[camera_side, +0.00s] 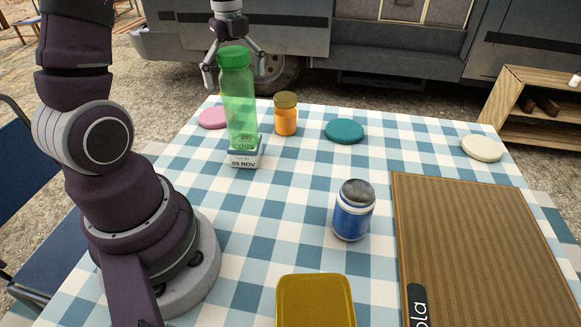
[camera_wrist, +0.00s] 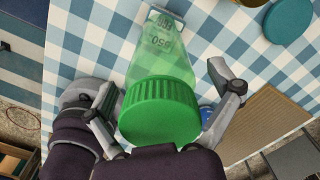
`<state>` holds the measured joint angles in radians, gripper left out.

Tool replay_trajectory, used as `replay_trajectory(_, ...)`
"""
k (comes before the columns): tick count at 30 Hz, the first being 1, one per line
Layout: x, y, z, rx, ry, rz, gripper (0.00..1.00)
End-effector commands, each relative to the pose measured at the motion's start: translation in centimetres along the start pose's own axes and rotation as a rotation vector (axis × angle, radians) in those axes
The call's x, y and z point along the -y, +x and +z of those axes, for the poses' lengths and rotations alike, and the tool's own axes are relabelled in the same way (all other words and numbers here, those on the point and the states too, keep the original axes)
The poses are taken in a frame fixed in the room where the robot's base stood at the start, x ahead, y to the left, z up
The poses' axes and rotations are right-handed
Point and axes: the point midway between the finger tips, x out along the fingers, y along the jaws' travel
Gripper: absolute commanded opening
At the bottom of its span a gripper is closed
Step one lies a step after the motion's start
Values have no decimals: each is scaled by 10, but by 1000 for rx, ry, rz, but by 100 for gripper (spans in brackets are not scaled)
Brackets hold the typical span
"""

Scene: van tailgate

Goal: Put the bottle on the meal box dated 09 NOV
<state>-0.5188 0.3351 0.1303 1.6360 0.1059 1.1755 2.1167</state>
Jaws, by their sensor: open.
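The green see-through bottle (camera_side: 238,105) with a green cap stands upright, its base on the small white meal box (camera_side: 244,159) marked 09 NOV. In the wrist view the bottle (camera_wrist: 160,65) lies between the two fingers, its cap nearest the camera. The box (camera_wrist: 166,16) shows past its far end. My gripper (camera_side: 235,82) is open, with its fingers on either side of the bottle's upper part in the side view. The fingers look apart from the bottle; no hold shows.
An orange jar (camera_side: 286,115) stands right of the bottle. Pink (camera_side: 212,118), teal (camera_side: 344,131) and cream (camera_side: 482,148) discs lie around. A blue can (camera_side: 353,210), a yellow box (camera_side: 315,300) and a brown ribbed mat (camera_side: 480,240) sit nearer. Checked cloth between them is clear.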

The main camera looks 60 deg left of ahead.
Motion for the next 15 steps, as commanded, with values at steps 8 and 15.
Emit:
replay_trajectory(8, 0, -5, 0, 1, 0, -3, 90)
replay_trajectory(15, 1, -58, 1, 5, -2, -8, 90)
